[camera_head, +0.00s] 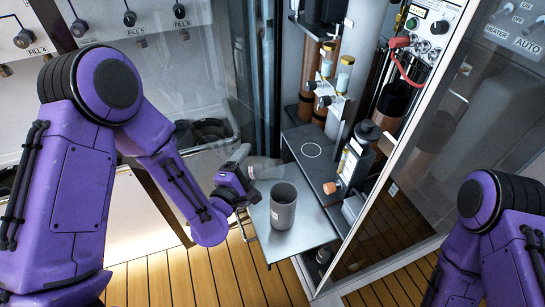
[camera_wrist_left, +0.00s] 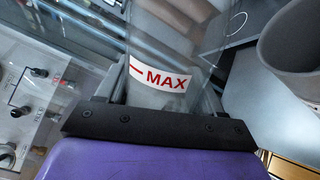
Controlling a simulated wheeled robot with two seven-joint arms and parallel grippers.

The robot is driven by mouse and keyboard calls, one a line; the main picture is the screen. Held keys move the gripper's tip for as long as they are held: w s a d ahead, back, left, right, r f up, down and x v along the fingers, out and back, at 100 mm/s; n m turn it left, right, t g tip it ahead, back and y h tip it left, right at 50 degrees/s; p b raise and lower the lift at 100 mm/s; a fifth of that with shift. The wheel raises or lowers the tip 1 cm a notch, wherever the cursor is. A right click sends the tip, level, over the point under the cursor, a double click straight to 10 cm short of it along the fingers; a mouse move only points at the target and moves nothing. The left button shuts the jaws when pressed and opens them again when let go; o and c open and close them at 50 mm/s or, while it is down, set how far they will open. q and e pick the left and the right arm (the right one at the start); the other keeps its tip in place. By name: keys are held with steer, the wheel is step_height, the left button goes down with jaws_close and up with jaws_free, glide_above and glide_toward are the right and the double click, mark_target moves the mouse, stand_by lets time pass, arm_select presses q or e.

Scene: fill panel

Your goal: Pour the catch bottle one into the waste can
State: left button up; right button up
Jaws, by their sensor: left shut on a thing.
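My left gripper (camera_head: 245,183) is shut on a clear catch bottle (camera_head: 264,168), whose red MAX label (camera_wrist_left: 165,79) shows in the left wrist view. In the head view the bottle appears to lie on its side, pointing right, just behind the waste can. The grey, open-topped waste can (camera_head: 283,213) stands upright on a metal shelf. Part of its rim and wall also shows at the upper right of the left wrist view (camera_wrist_left: 290,65). I cannot tell what is inside the bottle. My right gripper is out of view.
The metal shelf (camera_head: 300,239) has bare room right of the can. A dark plate with a white ring (camera_head: 311,150) lies behind it. A dark bottle (camera_head: 358,155) and small yellow-capped vials (camera_head: 343,75) stand further right. A glass panel edge (camera_head: 345,250) rises at right.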

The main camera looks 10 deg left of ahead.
mark_target(267, 164)
arm_select(q)
steer(key=shift+w+d+h, duration=0.25)
steer(key=shift+w+h, duration=0.05)
steer(key=r+n+p, duration=0.1)
steer(key=n, duration=0.1)
steer(key=d+r+n+p, duration=0.1)
steer(key=r+p, duration=0.1)
steer(key=d+r+n+p, duration=0.1)
steer(key=n+p, duration=0.1)
steer(key=shift+s+d+r+n, duration=0.1)
steer(key=shift+s+r+n, duration=0.05)
steer(key=shift+s+n, duration=0.15)
steer(key=d+n, duration=0.1)
steer(key=n, duration=0.1)
steer(key=d+n, duration=0.1)
steer(key=n, duration=0.1)
steer(key=d+n, duration=0.1)
steer(key=shift+s+d+r+n+b, duration=0.35)
steer(key=shift+d+r+n, duration=0.05)
steer(key=shift+s+d+r+n, duration=0.15)
steer(key=shift+d+r+n, duration=0.15)
steer(key=shift+d+n, duration=0.4)
steer(key=shift+a, duration=0.15)
